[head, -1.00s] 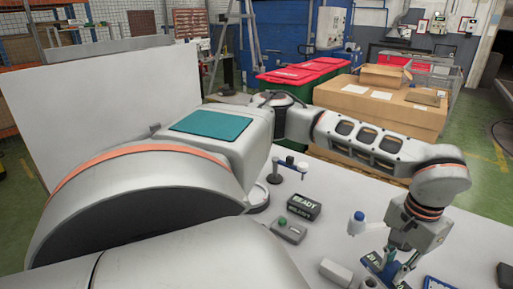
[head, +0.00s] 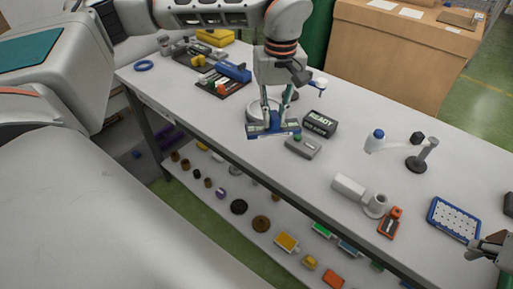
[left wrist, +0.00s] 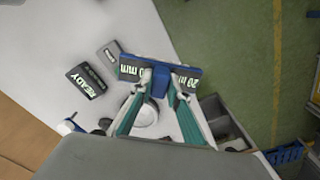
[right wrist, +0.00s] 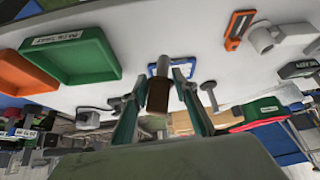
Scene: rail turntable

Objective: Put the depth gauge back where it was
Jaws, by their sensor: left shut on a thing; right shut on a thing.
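My left gripper (head: 272,122) is shut on a blue gauge (head: 258,132) with white mm labels, apparently the depth gauge. It holds the gauge in front of the READY box, to its left. In the left wrist view the gauge (left wrist: 160,62) lies across the fingertips, a "20 mm" label at its right end. Whether it touches the table is unclear. My right gripper (head: 478,250) is at the right edge of the head view. In the right wrist view it is shut on a brown cylinder (right wrist: 157,97). The gauge's original place is not identifiable.
The READY box (head: 320,123) and a grey button box (head: 303,147) stand right of the gauge. A black tray (head: 208,88) holds blue and yellow pieces at the far left. A stand (head: 420,160) and a blue tray (head: 453,219) are at the right. A lower shelf holds several small parts.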

